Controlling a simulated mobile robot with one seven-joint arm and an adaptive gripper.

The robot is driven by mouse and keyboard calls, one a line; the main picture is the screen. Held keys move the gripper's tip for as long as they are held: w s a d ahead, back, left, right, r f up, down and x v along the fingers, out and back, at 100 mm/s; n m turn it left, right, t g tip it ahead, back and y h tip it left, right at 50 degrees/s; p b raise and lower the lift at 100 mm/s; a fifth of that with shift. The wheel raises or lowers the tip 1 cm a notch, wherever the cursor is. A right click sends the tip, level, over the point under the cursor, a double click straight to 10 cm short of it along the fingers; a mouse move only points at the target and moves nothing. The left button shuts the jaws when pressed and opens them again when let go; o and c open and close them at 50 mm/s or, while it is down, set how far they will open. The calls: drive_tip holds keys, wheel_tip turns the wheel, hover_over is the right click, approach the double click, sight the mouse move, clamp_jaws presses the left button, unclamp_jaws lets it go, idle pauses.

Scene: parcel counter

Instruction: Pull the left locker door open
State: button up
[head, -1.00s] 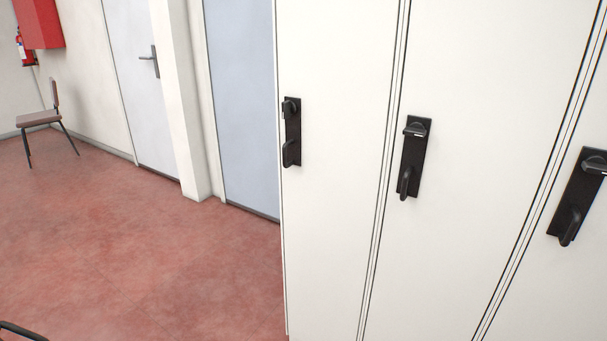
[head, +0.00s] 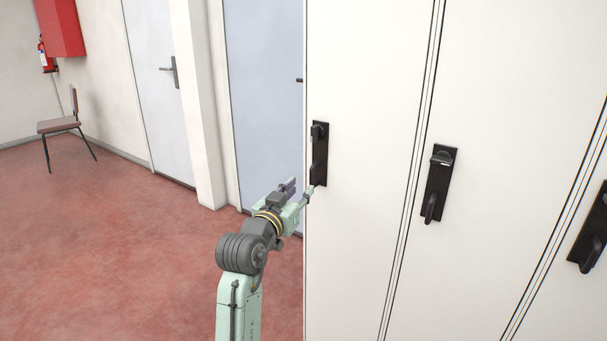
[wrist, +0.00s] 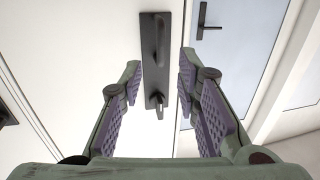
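The left locker door (head: 365,220) is white and looks shut, flush with its neighbour. Its black handle plate (head: 320,140) has a knob at the top and a pull handle at the bottom. My gripper (head: 300,188) is at the lower end of this plate, near the door's left edge. In the wrist view the handle plate (wrist: 153,70) shows between the two spread fingers of my gripper (wrist: 159,75), with a gap on each side. The fingers hold nothing. Whether they reach around the pull handle or stop short of it, I cannot tell.
More white locker doors with black handles stand to the right, such as the middle door's handle (head: 437,185). A blue-grey door (head: 262,90) lies beyond the locker's left edge. A chair (head: 62,125) stands far left. The red floor (head: 110,240) between is clear.

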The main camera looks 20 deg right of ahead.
sight(311, 177)
drive_tip(key=p+x, duration=0.2)
drive_tip(key=x, duration=0.7)
drive_tip(key=shift+c, duration=0.2)
clamp_jaws()
idle(0.5)
